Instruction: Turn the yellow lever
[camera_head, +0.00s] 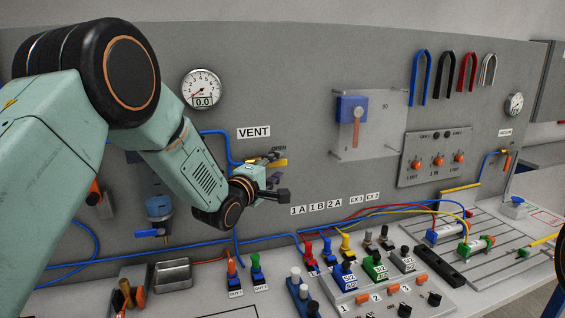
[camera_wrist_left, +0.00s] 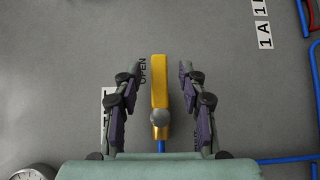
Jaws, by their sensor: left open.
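The yellow lever (camera_head: 281,162) is mounted on the grey wall panel beside the VENT label (camera_head: 254,132) and the OPEN mark. In the left wrist view the lever (camera_wrist_left: 159,84) is a flat yellow bar with a round grey pivot, lined up with the OPEN lettering. My left gripper (camera_head: 276,178) is at the lever, partly covering it in the head view. Its fingers are open, one on each side of the lever in the left wrist view, with visible gaps. Depth and contact cannot be told. My right gripper is not in view.
A round gauge (camera_head: 201,89) is on the panel near my left arm. Blue hoses (camera_head: 222,139) run along the panel. Below are a metal tray (camera_head: 173,275) and a bench with coloured valves and buttons (camera_head: 345,273). The panel around the lever is mostly clear.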

